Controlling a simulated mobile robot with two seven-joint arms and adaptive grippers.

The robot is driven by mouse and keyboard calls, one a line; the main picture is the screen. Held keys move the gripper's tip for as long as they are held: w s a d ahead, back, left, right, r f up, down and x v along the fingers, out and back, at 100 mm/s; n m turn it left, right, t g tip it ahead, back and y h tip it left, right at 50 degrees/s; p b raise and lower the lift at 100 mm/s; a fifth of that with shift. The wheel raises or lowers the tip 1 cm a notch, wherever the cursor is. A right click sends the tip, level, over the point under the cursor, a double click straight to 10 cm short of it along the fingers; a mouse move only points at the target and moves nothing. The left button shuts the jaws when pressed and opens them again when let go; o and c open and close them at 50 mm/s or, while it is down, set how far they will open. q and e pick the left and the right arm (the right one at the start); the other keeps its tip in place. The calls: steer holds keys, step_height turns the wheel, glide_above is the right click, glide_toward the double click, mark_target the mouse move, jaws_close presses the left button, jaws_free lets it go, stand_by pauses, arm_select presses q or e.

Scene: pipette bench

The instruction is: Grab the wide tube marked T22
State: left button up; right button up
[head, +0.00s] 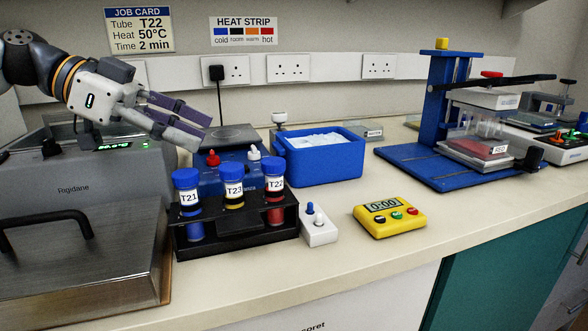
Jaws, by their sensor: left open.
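The wide tube marked T22 (274,186) stands upright in the right-hand place of a black rack (236,239). It has a blue cap and red contents. Tube T23 (233,183) with yellow contents stands in the middle, and tube T21 (188,198) with blue contents stands at the left. My left gripper (204,134) is open and empty, above and behind the rack, with its fingers pointing right and down. It is apart from all the tubes. My right gripper is not in view.
A blue ice box (318,165) stands behind and right of the rack. A white switch box (318,229) and a yellow timer (390,215) lie right of it. A grey Frigidane machine (80,183) fills the left. A blue press stand (438,110) is at the right. Bench is clear around the timer.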

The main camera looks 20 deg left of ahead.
arm_select(q)
glide_toward(268, 161)
steer(key=shift+w+d+f, duration=0.15)
steer(key=shift+d+f, duration=0.15)
steer(key=shift+f, duration=0.25)
steer(key=shift+w+d+f, duration=0.15)
steer(key=shift+d+f, duration=0.15)
steer(key=shift+f, duration=0.25)
steer(key=x, duration=0.4)
steer(key=r+x, duration=0.1)
steer(key=x, duration=0.2)
steer(key=shift+w+d+b, duration=0.1)
steer(key=shift+d+b, duration=0.2)
steer(key=shift+d, duration=0.1)
jaws_close()
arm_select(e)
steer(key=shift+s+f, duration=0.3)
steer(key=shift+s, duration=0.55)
